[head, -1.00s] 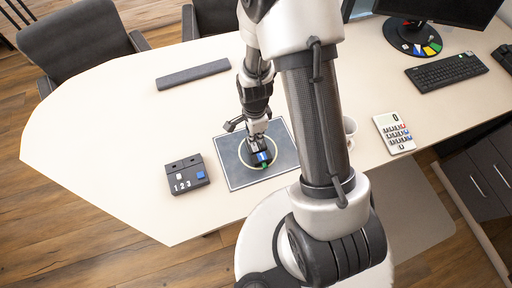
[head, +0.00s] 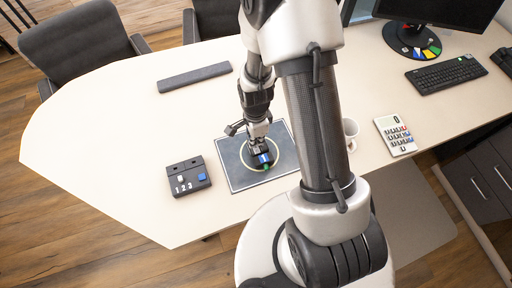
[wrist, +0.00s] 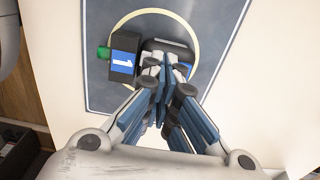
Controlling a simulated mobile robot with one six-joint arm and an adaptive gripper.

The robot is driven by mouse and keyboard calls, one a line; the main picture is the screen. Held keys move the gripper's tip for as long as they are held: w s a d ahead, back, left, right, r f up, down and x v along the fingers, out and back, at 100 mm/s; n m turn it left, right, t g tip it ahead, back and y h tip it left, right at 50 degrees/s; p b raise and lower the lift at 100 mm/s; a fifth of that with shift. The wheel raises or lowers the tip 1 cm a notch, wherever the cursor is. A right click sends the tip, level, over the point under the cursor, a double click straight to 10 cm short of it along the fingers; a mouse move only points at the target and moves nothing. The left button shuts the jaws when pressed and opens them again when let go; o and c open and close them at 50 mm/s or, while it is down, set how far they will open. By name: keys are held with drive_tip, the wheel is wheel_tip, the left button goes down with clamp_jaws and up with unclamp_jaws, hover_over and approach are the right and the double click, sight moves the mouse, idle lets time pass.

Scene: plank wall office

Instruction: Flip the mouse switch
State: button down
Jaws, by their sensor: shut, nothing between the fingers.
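A dark rounded object with a pale rim (wrist: 166,46), which looks like the mouse, lies inside the pale ring on the grey mat (wrist: 215,20). The blue label (head: 265,158) also shows in the head view. My gripper (wrist: 165,62) is shut and empty, its fingertips over the near edge of the rounded object. I cannot tell whether they touch it. The fingers hide part of the object, and I cannot make out a switch.
A black box marked 1 2 3 (head: 188,187) stands left of the mat. A dark bar (head: 194,76) lies at the back. A white cup (head: 351,128), a calculator (head: 395,136), and a keyboard (head: 447,74) are on the right. The left tabletop is clear.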

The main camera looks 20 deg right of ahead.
sight(256, 147)
drive_tip(key=shift+f+b, duration=0.9)
drive_tip(key=shift+f, duration=0.2)
idle(0.9)
drive_tip(key=shift+r+p, duration=2.65)
drive_tip(key=shift+r, duration=0.95)
